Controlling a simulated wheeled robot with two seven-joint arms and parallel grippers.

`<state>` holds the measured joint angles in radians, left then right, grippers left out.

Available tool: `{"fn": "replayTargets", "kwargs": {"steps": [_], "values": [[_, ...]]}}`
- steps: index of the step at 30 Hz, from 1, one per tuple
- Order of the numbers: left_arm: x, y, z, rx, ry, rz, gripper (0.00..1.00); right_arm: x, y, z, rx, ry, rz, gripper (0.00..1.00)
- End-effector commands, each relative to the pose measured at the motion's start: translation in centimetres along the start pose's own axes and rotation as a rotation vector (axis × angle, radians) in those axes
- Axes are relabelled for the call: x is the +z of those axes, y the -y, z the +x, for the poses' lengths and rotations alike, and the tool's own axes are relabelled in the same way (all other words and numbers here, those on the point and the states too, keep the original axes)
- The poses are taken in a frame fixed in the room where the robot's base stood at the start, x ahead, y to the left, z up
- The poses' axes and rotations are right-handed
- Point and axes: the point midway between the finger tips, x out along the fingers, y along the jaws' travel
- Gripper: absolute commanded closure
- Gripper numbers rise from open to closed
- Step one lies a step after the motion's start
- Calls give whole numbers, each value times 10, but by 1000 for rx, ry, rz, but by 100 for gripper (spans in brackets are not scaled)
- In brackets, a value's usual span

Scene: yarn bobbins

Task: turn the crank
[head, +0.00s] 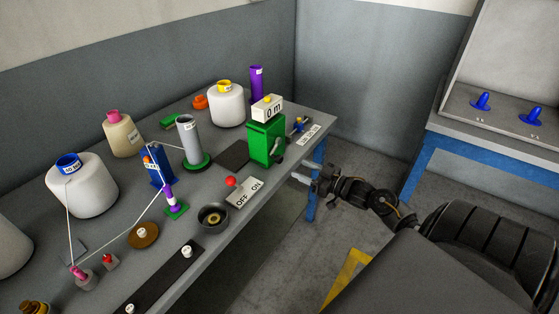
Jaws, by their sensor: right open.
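A green box (259,142) stands near the right end of the grey table, with a white "0 m" counter (267,108) on top. A small grey crank (277,146) is on its right-hand side. My right gripper (303,172) is at the table's front edge, to the right of and lower in the picture than the crank. It is open, appears empty and is apart from the crank. My left gripper is not in view.
An OFF/ON plate (246,193) with a red knob (231,182) lies in front of the green box. A grey cylinder on a green base (189,142), yarn cones (81,190) and a taut thread fill the left. A second bench (492,135) stands at right.

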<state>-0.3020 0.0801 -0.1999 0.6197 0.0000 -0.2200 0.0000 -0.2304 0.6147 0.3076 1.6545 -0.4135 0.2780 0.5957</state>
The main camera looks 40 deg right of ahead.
Motion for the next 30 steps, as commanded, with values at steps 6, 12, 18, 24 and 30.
{"fn": "replayTargets", "kwargs": {"steps": [6,12,18,24,30], "values": [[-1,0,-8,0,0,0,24,-3,-1,39,1,-3,1,49],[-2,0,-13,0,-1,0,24,-2,0,74,2,-1,0,49],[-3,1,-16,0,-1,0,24,0,0,95,2,1,0,49],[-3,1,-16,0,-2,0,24,1,0,100,2,2,-1,49],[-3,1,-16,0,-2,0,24,1,0,99,1,2,-1,53]]}}
